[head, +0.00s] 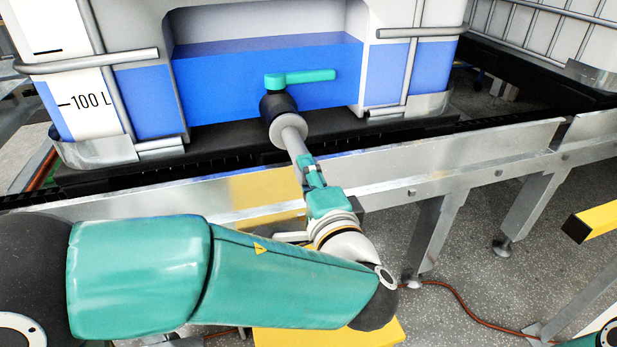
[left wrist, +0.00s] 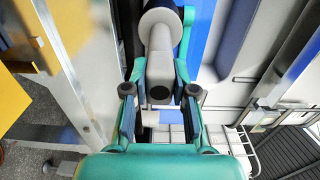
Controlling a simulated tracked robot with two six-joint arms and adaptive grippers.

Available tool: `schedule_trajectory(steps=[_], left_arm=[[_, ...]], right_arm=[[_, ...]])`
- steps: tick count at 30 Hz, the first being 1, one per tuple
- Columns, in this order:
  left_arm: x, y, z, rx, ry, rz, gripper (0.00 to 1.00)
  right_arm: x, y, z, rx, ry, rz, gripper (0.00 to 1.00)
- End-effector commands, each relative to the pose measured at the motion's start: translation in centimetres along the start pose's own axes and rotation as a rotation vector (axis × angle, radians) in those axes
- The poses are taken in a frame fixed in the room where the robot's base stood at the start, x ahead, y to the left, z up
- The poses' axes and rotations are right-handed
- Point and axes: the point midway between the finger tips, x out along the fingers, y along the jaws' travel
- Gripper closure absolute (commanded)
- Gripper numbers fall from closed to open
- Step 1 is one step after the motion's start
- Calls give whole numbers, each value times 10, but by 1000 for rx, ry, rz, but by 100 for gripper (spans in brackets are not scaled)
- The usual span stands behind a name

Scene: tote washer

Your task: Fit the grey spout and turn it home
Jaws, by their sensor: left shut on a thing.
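The grey spout (head: 293,143) has a wide round collar at its far end, which meets the black valve outlet (head: 276,104) at the front of the tank. I cannot tell whether the collar is seated. The valve's teal handle (head: 302,77) points right, above the outlet. My left gripper (head: 306,166) is shut on the near, narrow part of the spout. In the left wrist view the spout (left wrist: 159,62) lies between my two fingers, its dark open end facing the camera and its collar at the top. My right gripper is not in view.
The white tank holds blue liquid and has a 100 L mark (head: 92,101). It stands in a metal cage on a black base above a steel rail (head: 440,158). A yellow bar (head: 597,219) is at the right. An orange cable (head: 465,305) lies on the floor.

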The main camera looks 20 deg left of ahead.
Motion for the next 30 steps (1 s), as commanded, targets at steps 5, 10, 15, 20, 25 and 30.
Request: schedule_trajectory(steps=[5, 10, 15, 20, 25, 30], left_arm=[[0, -1, 0, -1, 0, -1, 100], [0, 0, 0, -1, 0, -1, 100], [3, 0, 0, -2, -1, -1, 100], [6, 0, 1, -1, -1, -1, 100], [6, -1, 0, 0, -1, -1, 100], [6, -1, 0, 0, -1, -1, 100]], right_arm=[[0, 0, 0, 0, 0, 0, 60], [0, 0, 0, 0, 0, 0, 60], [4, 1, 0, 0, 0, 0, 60], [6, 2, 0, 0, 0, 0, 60], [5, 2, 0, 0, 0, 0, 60], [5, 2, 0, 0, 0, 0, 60]])
